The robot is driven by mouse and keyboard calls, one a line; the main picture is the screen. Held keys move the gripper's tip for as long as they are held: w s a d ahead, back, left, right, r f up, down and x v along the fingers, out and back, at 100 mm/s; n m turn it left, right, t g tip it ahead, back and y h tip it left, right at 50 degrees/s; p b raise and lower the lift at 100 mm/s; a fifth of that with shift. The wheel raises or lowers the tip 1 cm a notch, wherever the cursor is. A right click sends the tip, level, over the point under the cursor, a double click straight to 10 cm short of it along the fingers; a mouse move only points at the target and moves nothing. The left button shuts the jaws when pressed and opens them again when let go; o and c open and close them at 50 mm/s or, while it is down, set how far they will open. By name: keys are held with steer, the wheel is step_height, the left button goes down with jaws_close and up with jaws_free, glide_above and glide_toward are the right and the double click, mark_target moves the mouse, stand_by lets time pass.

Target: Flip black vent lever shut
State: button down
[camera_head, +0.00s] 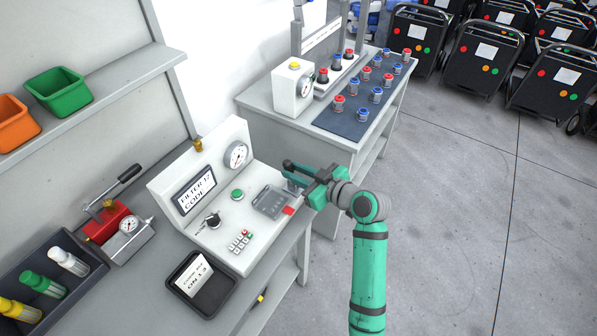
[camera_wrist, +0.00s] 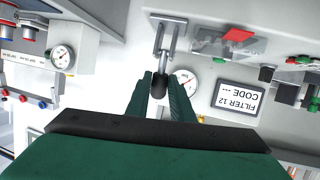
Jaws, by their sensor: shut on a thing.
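My gripper (camera_head: 291,173) is at the right end of the white test console (camera_head: 170,193) in the head view. In the wrist view my gripper (camera_wrist: 160,78) has its two dark green fingers closed around the black knob (camera_wrist: 158,84) of a lever. The lever's forked metal arm (camera_wrist: 168,38) runs from the knob to the console. In the head view the fingers mostly hide the lever, and its exact angle cannot be told.
The console carries a gauge (camera_head: 236,155), a display (camera_head: 195,191), a green button (camera_head: 237,194), a black knob (camera_head: 212,220) and a red tab (camera_head: 289,210). A red pump (camera_head: 108,222) with a raised black handle stands left. A second bench (camera_head: 258,98) stands behind.

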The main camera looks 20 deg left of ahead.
steer(key=shift+r, duration=0.2)
steer(key=c, duration=1.6)
jaws_free()
steer(key=shift+o, duration=0.2)
steer(key=shift+d+f, duration=0.1)
steer(key=v, duration=1.1)
steer(key=shift+w, duration=0.1)
